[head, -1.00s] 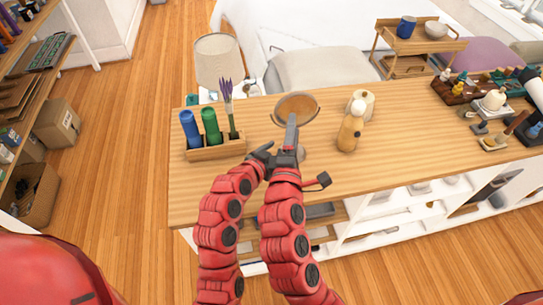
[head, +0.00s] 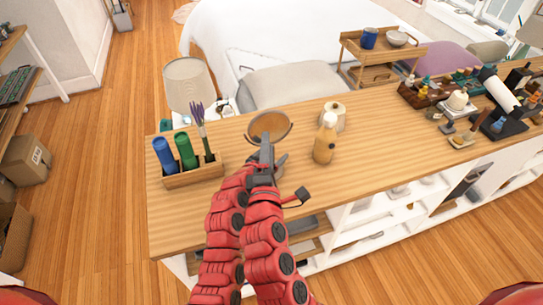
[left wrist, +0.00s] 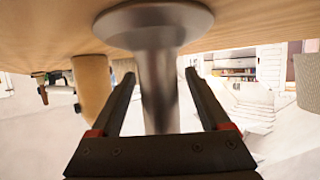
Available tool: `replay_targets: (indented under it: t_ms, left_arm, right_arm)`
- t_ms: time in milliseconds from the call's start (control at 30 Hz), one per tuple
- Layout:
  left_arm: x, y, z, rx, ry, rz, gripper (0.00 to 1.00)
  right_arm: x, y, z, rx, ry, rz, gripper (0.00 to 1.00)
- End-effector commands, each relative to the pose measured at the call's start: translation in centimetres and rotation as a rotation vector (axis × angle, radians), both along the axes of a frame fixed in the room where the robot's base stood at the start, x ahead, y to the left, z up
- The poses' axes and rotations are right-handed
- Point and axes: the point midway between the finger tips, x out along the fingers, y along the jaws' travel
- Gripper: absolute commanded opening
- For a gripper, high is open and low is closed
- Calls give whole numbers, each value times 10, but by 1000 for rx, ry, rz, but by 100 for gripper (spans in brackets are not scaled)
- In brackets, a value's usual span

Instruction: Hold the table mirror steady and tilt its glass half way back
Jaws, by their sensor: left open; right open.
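The table mirror's round, tan-looking glass with its dark rim (head: 269,126) stands near the back edge of the wooden table in the head view. My right gripper (head: 266,148) is open, its tips at the glass's lower edge; I cannot tell whether they touch. My left gripper (head: 280,163) is mostly hidden behind the right one. In the left wrist view, which looks upside down, the left gripper (left wrist: 158,112) is open, with the mirror's grey metal stem (left wrist: 158,80) between its fingers. The mirror's round base (left wrist: 153,20) rests on the tabletop there.
On the wooden table (head: 390,140), a holder (head: 193,178) with blue and green cylinders and lavender stands left. Clear tabletop lies farther right, before cluttered trays (head: 430,92).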

Motion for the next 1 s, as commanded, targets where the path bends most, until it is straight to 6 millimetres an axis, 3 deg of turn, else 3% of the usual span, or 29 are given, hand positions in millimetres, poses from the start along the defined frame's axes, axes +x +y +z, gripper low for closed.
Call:
replay_targets:
  t_ms: [167, 600, 1000]
  left_arm:
    - [0, 0, 0, 0, 0, 0, 80]
    - [0, 0, 0, 0, 1, -1, 1]
    - [0, 0, 0, 0, 1, -1, 0]
  right_arm:
    - [0, 0, 0, 0, 0, 0, 50]
    - [0, 0, 0, 0, 0, 0, 50]
    - [0, 0, 0, 0, 0, 0, 50]
